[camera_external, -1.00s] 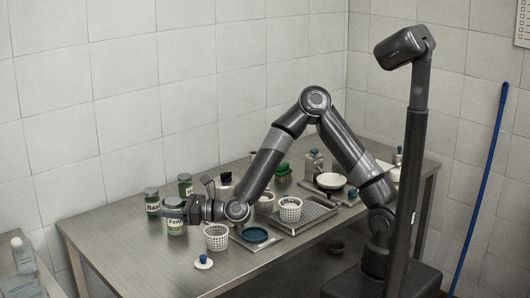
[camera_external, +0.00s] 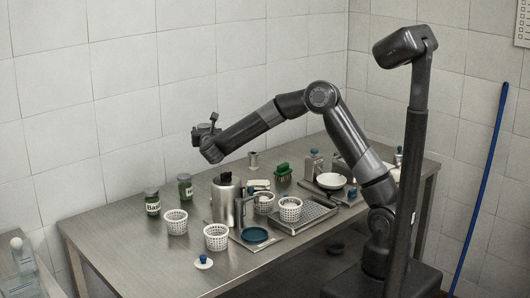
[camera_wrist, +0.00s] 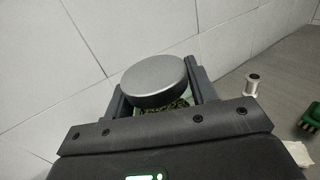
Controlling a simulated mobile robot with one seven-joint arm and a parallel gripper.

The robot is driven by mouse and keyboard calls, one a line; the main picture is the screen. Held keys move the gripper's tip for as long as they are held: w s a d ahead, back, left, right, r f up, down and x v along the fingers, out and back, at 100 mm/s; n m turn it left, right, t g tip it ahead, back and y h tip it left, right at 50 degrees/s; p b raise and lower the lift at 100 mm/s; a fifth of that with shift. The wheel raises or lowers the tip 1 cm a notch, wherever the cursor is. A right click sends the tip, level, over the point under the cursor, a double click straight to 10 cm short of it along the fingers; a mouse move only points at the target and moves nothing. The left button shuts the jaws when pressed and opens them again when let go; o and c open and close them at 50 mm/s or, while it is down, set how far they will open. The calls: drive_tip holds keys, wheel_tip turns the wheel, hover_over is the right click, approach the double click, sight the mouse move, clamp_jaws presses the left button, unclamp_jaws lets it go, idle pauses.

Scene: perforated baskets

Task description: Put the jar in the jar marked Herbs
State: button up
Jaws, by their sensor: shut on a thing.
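My gripper (camera_external: 205,132) is raised well above the left end of the table. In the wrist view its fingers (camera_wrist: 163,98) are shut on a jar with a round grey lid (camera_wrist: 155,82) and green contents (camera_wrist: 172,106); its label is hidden. On the table, a jar labelled "Bas..." (camera_external: 152,203) stands at the left. A second dark-lidded jar (camera_external: 185,188), whose label seems to start with "H", stands behind it to the right. White perforated baskets stand in front (camera_external: 176,222), (camera_external: 216,238) and farther right (camera_external: 290,209), (camera_external: 264,203).
A green brush (camera_external: 283,172), a metal cup (camera_external: 253,160), a bottle (camera_external: 314,165) and a white bowl (camera_external: 330,181) stand right.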

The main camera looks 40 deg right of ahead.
drive_tip(key=d, duration=0.1)
drive_tip(key=d+r+h, duration=0.1)
drive_tip(key=d+m, duration=0.1)
drive_tip(key=shift+w+r+g, duration=0.15)
drive_tip(key=shift+w+g, duration=0.2)
drive_tip(key=shift+g, duration=0.05)
drive_tip(key=shift+w+h, duration=0.1)
drive_tip(key=shift+h, duration=0.2)
drive_tip(key=shift+w+a+f, duration=0.5)
drive_tip(key=shift+a+f, duration=1.25)
drive_tip(key=shift+f, duration=0.05)
drive_tip(key=shift+w+a+f, duration=0.55)
drive_tip(key=shift+a+f, duration=1.2)
drive_tip(key=shift+w+a+f, duration=0.5)
drive_tip(key=shift+a+f, duration=1.25)
drive_tip(key=shift+f, duration=0.05)
drive_tip(key=shift+f, duration=0.1)
drive_tip(key=o, duration=1.1)
